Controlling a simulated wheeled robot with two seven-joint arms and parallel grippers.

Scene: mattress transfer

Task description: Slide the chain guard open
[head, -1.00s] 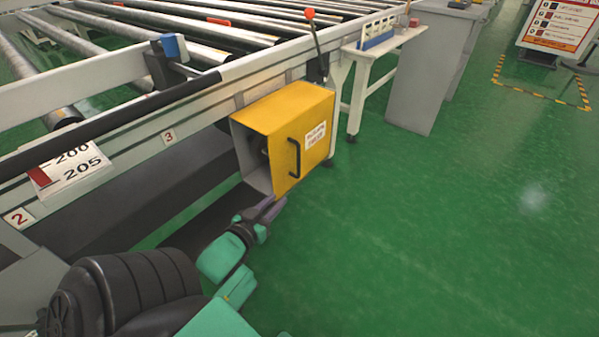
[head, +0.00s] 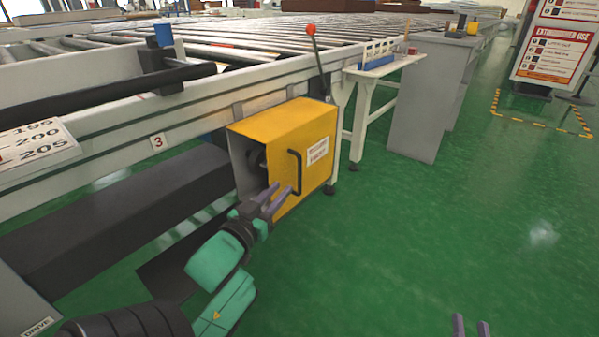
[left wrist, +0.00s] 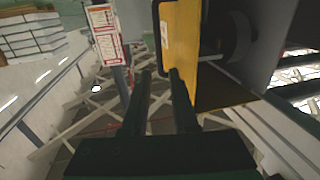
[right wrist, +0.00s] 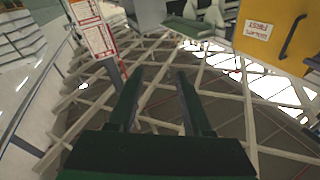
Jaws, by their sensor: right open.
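The yellow chain guard (head: 285,125) is a box on the side of the conveyor frame, with a black handle (head: 294,160) on its front face. Its left end is open and a dark round part shows inside. My left gripper (head: 280,190) is open, its fingertips in front of the guard, close to the handle's lower end; I cannot tell whether they touch. In the left wrist view the guard's yellow face (left wrist: 178,35) rises just ahead of the fingers. My right gripper (head: 471,326) is open and empty, low over the floor. The guard also shows in the right wrist view (right wrist: 268,28).
A roller conveyor (head: 230,55) runs behind the guard, with a red-knobbed lever (head: 317,60) above it. A white side table (head: 375,75) and a grey cabinet (head: 425,100) stand beyond. The green floor (head: 430,230) to the right is clear.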

